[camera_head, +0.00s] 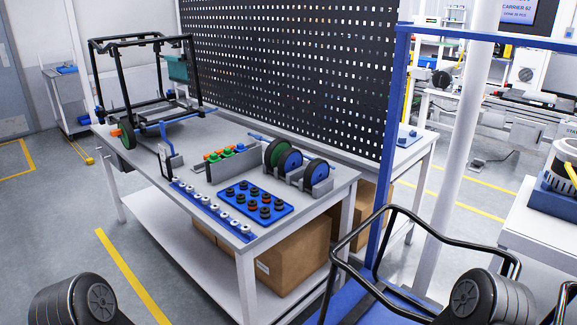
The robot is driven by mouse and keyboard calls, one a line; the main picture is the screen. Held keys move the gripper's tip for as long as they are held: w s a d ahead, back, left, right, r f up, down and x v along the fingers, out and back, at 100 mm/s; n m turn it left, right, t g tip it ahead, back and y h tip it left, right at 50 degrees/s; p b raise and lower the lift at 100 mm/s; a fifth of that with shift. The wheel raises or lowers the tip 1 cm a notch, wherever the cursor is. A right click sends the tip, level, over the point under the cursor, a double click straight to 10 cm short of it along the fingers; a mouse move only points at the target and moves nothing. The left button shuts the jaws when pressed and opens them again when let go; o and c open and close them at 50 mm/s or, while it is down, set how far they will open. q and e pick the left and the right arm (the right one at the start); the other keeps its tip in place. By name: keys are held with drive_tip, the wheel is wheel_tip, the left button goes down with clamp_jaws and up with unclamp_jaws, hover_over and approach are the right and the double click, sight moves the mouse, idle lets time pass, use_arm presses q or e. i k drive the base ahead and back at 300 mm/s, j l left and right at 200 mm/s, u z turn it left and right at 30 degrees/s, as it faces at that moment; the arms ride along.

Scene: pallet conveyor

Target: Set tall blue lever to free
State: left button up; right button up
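A thin upright blue piece (165,137), which looks like the tall blue lever, stands near the left end of the workbench (222,128), by a small grey bracket. It is small in the picture, and I cannot tell its setting or read any marking. A second blue rod (257,137) lies low near the wheels further right. Neither of my grippers is in view; only rounded dark arm parts of mine show at the bottom left and bottom right. Nothing of mine touches the lever.
The bench holds a black tube frame (122,84), a blue tray (250,208) of small round parts, and wheels in a rack (318,187). Cardboard boxes (290,258) sit underneath. A blue post (391,130) and black rail (440,228) stand right. The floor at left is open.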

sight(161, 123)
drive_tip(key=i+j+z, duration=0.15)
drive_tip(key=z, duration=0.3)
drive_tip(key=j+z, duration=0.5)
drive_tip(key=i+j+z, duration=0.1)
drive_tip(key=j+z, duration=0.2)
drive_tip(key=j, duration=0.95)
drive_tip(key=j+z, duration=0.3)
drive_tip(key=j, duration=1)
drive_tip(key=k+j, duration=0.1)
drive_tip(key=j, duration=1.6)
